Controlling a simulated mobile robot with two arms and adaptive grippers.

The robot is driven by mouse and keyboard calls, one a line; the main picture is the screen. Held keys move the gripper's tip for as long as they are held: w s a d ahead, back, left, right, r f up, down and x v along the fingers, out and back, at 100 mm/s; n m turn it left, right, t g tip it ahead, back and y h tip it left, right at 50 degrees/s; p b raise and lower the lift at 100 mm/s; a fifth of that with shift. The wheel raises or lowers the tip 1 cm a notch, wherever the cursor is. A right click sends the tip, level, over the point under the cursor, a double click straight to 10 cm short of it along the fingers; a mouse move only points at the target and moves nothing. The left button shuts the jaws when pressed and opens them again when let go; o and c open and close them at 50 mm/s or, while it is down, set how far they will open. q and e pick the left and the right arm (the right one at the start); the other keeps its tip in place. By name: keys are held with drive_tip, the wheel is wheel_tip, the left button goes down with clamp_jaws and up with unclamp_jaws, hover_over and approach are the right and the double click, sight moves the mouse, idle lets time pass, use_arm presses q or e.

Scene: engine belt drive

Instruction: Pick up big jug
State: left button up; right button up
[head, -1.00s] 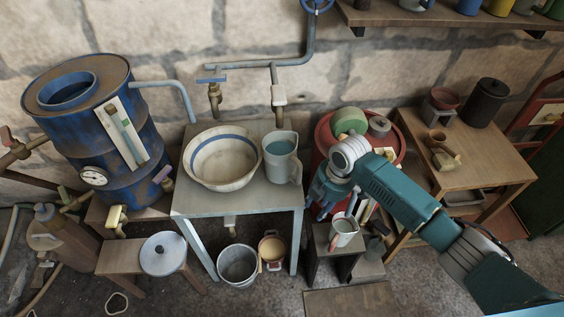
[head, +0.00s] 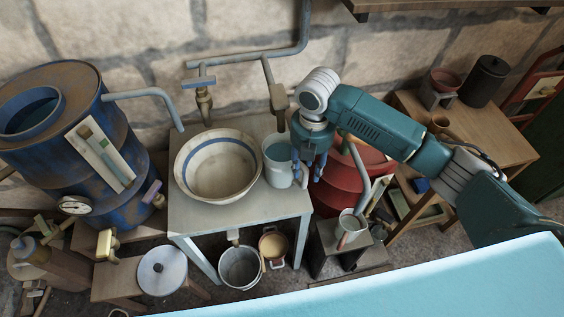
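The big jug (head: 277,168) is pale, holds blue-grey water, and stands upright at the right end of the small grey table (head: 240,214). A wide bowl with a blue stripe (head: 217,165) is on its left. My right gripper (head: 308,174) points down at the jug's right side, by its handle. Its blue fingers are apart, and the gripper partly hides the handle. I cannot tell whether a finger touches it. A smaller jug (head: 350,226) stands on a low dark stand (head: 334,250) at lower right. My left gripper is not in view.
A tap (head: 204,100) and a pipe hang over the table. A blue barrel (head: 75,150) stands at left, a red barrel (head: 358,170) behind my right arm. Buckets (head: 240,266) sit under the table. A wooden table (head: 490,128) is at right.

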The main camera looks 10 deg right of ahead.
sight(304, 183)
wheel_tip(304, 183, down, 3)
drive_tip(key=shift+d+r, duration=0.1)
drive_tip(key=shift+r, duration=0.05)
drive_tip(key=shift+f, duration=0.35)
drive_tip(key=f, duration=0.2)
drive_tip(key=f+p, duration=0.1)
drive_tip(key=f, duration=0.2)
drive_tip(key=shift+w+a+p, duration=0.1)
drive_tip(key=shift+a+p, duration=0.1)
drive_tip(key=shift+p, duration=0.1)
drive_tip(key=shift+f, duration=0.2)
drive_tip(key=shift+c, duration=1)
clamp_jaws()
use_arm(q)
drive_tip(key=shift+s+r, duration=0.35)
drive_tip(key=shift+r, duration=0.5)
use_arm(e)
drive_tip(key=shift+w+r, duration=0.1)
drive_tip(key=shift+w, duration=0.1)
